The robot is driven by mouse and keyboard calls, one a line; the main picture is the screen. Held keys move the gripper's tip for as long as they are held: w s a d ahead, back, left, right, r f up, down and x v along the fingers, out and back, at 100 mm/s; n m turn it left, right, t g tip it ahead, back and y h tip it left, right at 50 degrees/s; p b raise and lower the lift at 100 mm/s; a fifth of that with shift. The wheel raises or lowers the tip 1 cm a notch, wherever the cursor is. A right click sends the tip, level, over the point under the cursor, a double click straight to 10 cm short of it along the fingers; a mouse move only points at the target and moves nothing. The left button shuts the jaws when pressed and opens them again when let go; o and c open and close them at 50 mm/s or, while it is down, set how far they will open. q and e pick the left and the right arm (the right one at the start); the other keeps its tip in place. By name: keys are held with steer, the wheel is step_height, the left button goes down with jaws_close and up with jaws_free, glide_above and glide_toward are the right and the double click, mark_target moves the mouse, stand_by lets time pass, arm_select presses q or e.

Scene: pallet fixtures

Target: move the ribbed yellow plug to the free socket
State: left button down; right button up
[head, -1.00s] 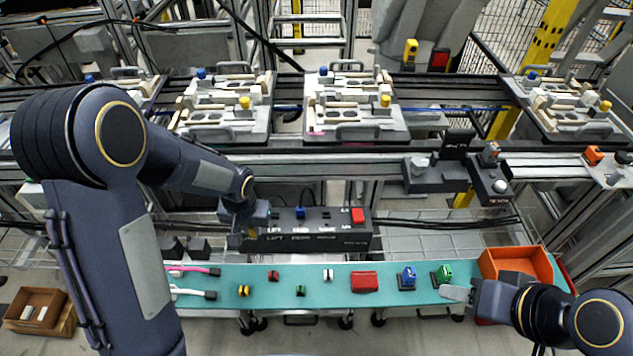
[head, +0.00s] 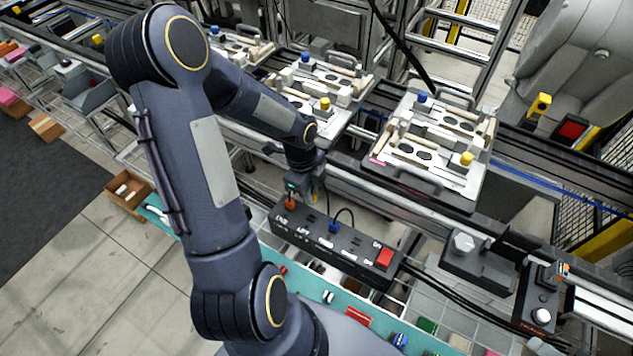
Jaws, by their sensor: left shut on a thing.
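A dark socket box (head: 350,255) with a row of labelled sockets stands below the conveyor rail. An orange-red plug (head: 290,203) is at its left end and a blue plug (head: 333,227) with a black cable is near its middle. My left gripper (head: 312,196) is shut, low over the left part of the box, between these two plugs. The ribbed yellow plug is mostly hidden in the jaws, and I cannot tell whether it touches a socket. The socket under the gripper is hard to see. My right gripper is out of view.
A red switch (head: 385,257) is at the box's right end. Pallet fixtures (head: 435,150) stand behind on the rail. A teal shelf (head: 300,287) with small parts lies in front, partly covered by my left arm. A grey knob unit (head: 466,250) is to the right.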

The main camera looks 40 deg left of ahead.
arm_select(q)
steer(key=shift+f+b, duration=0.4)
steer(key=shift+f, duration=0.1)
step_height(320, 180, down, 4)
steer(key=b, duration=0.3)
steer(key=shift+f+b, duration=0.95)
steer(key=shift+a+f+b, duration=0.1)
steer(key=shift+f+b, duration=0.55)
steer(key=shift+f, duration=0.25)
stand_by(1.1)
steer(key=c, duration=1.3)
jaws_free()
steer(key=shift+r, duration=0.1)
